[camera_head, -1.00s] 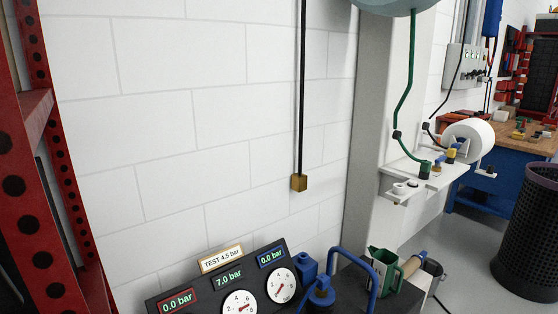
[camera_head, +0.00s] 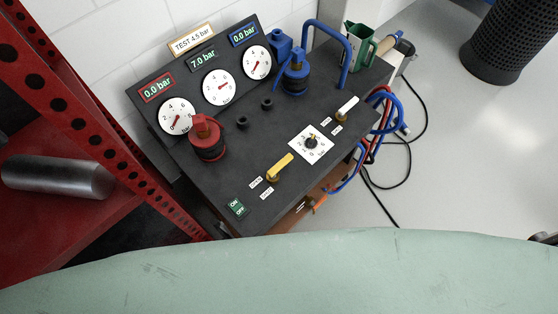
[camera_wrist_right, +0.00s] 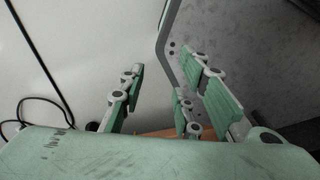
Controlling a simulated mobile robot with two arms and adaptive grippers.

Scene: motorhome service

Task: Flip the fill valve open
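A dark bench panel (camera_head: 225,185) carries two lever valves. One has a yellow lever (camera_head: 281,167) near the front edge, with small white labels at its left. The other has a white lever (camera_head: 348,106) at the right, also with labels. The labels are too small to read surely, so I cannot tell which is the fill valve. My right gripper (camera_wrist_right: 165,70) shows in the right wrist view, its fingers spread and nothing between them. It is not visible in the head view, so its distance from the levers is unclear. My left gripper is not in view.
Three gauges (camera_head: 222,87) stand behind a red regulator (camera_head: 207,140) and a blue one (camera_head: 295,75). A dial (camera_head: 311,143) sits between the levers. Red and blue hoses (camera_head: 385,110) hang at the right. A red rack (camera_head: 75,80) stands close at left.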

